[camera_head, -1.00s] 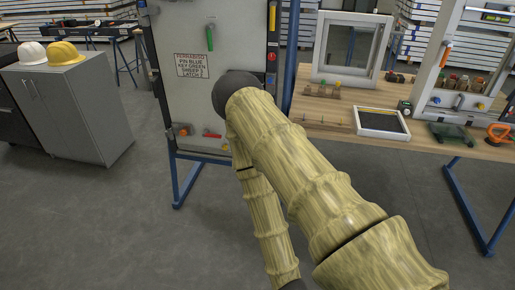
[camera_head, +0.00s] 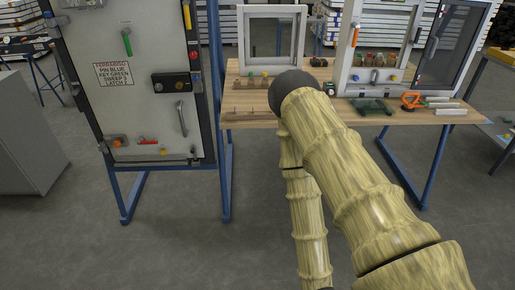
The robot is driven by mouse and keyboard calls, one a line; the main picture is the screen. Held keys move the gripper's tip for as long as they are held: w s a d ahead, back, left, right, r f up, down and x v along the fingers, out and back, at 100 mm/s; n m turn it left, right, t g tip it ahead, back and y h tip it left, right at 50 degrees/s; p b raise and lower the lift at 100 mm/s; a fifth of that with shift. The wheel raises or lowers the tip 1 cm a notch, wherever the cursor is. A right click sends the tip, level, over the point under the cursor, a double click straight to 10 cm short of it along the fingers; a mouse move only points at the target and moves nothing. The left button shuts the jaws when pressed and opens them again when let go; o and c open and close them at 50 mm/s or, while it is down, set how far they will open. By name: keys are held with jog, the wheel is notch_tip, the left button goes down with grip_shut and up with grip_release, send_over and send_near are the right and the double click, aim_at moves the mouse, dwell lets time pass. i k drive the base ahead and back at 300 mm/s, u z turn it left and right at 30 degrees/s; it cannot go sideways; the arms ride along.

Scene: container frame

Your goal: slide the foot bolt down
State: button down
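The grey door panel (camera_head: 141,85) stands upright in a dark frame on blue legs at the left. Along its lower edge are an orange fitting (camera_head: 116,143), a red lever (camera_head: 148,141) and a small yellow knob (camera_head: 164,152). I cannot tell for sure which of these is the foot bolt. My arm, with bamboo-like links and a dark round joint, rises from the lower right in front of the bench, to the right of the panel. My gripper does not show; the arm hides whatever lies behind it.
The panel also carries a black lock box (camera_head: 177,82), a grey handle (camera_head: 181,118), a green handle (camera_head: 126,29) and a printed sign (camera_head: 113,75). A wooden bench (camera_head: 250,111) with frames and small parts stands at right. The grey floor in front of the panel is clear.

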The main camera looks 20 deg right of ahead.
aim_at(192, 150)
jog(key=z, duration=0.65)
jog(key=k, duration=0.2)
jog(key=z, duration=1.3)
jog(key=k, duration=1.1)
jog(key=u, duration=1.45)
jog(key=i, duration=0.65)
jog(key=u, duration=0.5)
jog(key=i, duration=1.05)
jog(key=z, duration=0.45)
